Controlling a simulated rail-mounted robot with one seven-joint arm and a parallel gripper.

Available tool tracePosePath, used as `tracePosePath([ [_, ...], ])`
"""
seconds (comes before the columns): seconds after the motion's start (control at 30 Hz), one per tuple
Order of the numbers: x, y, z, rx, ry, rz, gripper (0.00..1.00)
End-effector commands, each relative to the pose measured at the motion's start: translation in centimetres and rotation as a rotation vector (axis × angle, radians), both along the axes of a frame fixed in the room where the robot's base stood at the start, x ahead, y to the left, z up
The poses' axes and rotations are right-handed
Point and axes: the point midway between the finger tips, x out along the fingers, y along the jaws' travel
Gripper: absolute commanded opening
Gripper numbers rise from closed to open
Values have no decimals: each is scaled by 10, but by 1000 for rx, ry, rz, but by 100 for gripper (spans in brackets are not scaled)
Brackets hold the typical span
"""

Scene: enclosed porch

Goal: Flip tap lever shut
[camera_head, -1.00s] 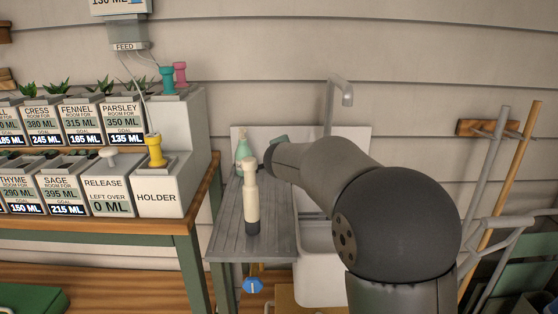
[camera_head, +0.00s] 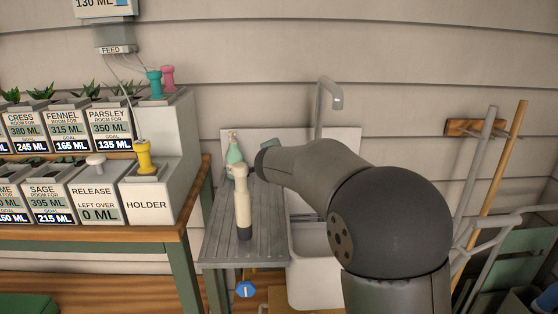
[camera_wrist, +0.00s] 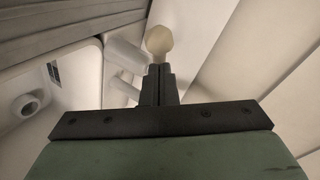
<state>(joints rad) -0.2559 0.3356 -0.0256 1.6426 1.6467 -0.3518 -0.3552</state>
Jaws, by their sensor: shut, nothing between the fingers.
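The grey tap spout (camera_head: 329,95) rises behind the white sink (camera_head: 312,240) and bends over at its top. In the wrist view, a pale rounded knob (camera_wrist: 159,40) on a whitish fitting (camera_wrist: 125,55) shows just beyond my fingertips. It looks like the end of the tap lever, but I cannot tell its position for sure. My gripper (camera_wrist: 158,72) is shut and empty, its tips close to the knob. Whether they touch it is unclear. In the head view my arm hides the lever and most of my gripper.
The holder block (camera_head: 147,197) and pot labels are left. Poles lean on a wall rack (camera_head: 476,127) at right.

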Motion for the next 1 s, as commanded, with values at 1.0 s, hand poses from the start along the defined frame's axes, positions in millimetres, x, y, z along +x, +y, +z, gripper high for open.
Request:
tracePosePath([
  [1.0, -22, -15, 70, 1, -2, -1, 0],
])
